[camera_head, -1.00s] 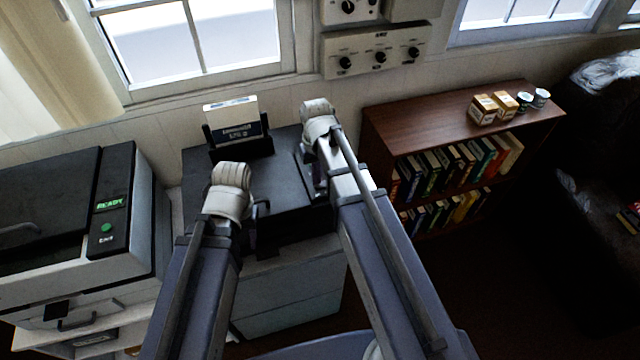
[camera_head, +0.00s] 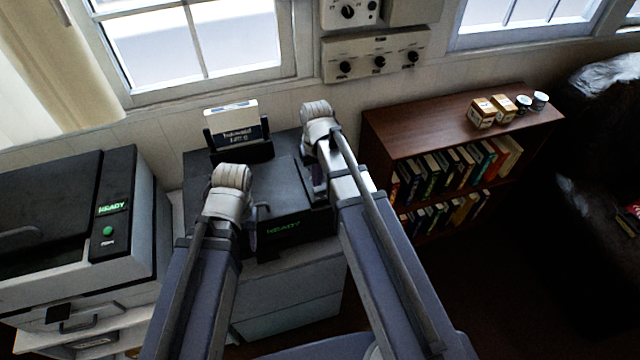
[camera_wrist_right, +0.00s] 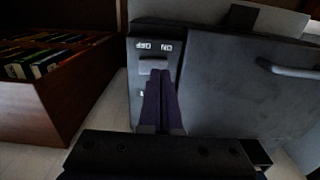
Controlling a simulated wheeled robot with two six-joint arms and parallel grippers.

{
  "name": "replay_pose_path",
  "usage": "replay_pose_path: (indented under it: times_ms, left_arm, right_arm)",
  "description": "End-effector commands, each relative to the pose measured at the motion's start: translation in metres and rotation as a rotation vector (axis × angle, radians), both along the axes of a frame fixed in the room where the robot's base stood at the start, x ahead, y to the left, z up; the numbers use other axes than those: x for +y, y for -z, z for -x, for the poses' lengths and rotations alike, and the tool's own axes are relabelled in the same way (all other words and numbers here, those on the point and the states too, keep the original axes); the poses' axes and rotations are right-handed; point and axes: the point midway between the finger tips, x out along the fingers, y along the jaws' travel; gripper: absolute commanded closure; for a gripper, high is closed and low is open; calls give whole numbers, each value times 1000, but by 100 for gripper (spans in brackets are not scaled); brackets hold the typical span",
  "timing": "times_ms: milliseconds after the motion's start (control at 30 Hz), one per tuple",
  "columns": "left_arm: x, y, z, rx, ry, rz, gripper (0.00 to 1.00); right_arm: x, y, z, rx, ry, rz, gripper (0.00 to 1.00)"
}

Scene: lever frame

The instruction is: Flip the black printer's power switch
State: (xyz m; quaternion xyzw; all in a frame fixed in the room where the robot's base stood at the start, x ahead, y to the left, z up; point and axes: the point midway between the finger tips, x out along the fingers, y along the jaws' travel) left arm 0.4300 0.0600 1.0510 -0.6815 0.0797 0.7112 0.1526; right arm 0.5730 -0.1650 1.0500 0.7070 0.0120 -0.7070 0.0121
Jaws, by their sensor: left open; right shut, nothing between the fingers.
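The black printer (camera_head: 280,178) stands on a grey cabinet in the middle of the head view, its front display (camera_head: 284,228) lit green with READY. In the right wrist view the printer (camera_wrist_right: 235,90) fills the middle and right. Its power switch (camera_wrist_right: 153,64) sits on the side strip beneath OFF and ON labels. My right gripper (camera_wrist_right: 160,84) is shut and empty, its tips right by the switch; contact is unclear. In the head view my right gripper (camera_head: 318,182) is at the printer's right side, partly hidden by its arm. My left gripper (camera_head: 258,212) is open near the printer's front left.
A grey and black printer (camera_head: 70,225) with its own READY display stands at the left. A wooden bookshelf (camera_head: 430,125) with books, small boxes and cups stands at the right. A control panel (camera_head: 376,58) is on the wall behind.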

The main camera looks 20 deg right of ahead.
Motion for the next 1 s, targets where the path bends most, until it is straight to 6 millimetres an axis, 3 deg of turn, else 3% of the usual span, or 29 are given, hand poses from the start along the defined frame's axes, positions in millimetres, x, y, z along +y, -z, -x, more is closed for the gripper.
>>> replay_pose_path:
  times_ms: [600,1000]
  left_arm:
    - [0,-52,0,-1,-11,2,51]
    - [0,-51,0,-1,-12,2,51]
  right_arm:
    - [0,-52,0,0,0,0,100]
    - [2,-51,2,1,-4,1,100]
